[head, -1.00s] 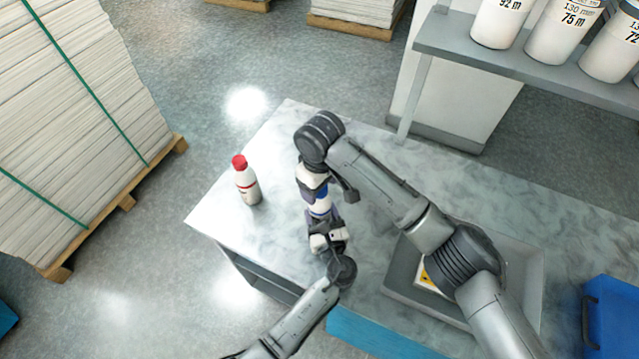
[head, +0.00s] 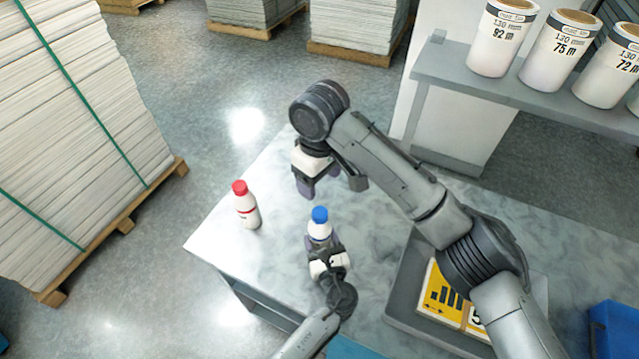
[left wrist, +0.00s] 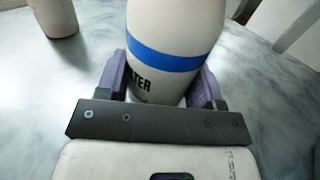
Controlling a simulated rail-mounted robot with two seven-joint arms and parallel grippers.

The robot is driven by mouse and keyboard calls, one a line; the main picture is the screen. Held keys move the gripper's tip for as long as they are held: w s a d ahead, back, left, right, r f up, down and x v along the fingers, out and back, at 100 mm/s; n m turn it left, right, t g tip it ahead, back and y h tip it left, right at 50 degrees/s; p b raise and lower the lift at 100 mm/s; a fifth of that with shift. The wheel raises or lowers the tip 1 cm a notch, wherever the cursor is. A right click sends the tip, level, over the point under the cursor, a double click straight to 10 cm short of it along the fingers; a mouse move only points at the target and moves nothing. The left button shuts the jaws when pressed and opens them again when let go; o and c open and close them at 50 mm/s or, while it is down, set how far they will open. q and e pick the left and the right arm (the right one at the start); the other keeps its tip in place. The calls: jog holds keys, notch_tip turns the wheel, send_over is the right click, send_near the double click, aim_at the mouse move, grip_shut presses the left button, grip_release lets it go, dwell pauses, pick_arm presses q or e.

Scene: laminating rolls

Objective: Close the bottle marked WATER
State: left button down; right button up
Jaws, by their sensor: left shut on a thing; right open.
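The white bottle with a blue band (left wrist: 172,50) stands upright between the fingers of my left gripper (left wrist: 160,88), which is shut on it. Part of its dark lettering shows, ending in "TER". In the head view the bottle (head: 319,231) has a blue cap (head: 320,214) on its neck; I cannot tell how tight the cap is. My right gripper (head: 318,186) is open and empty, above and behind the cap, apart from it. A second white bottle (head: 248,212) with a red cap stands on the table to the left.
The grey marbled table (head: 285,180) is clear around the bottles. A grey tray (head: 399,290) with a yellow-labelled box (head: 436,293) lies to the right, partly under my right arm. A shelf (head: 455,85) with white rolls stands behind, and a blue bin (head: 615,328) at right.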

pick_arm(q)
jog(key=shift+c, duration=0.8)
grip_release()
jog(key=shift+s, duration=0.1)
jog(key=v, duration=1.3)
jog(key=shift+s+p, duration=0.3)
jog(key=shift+s, duration=0.05)
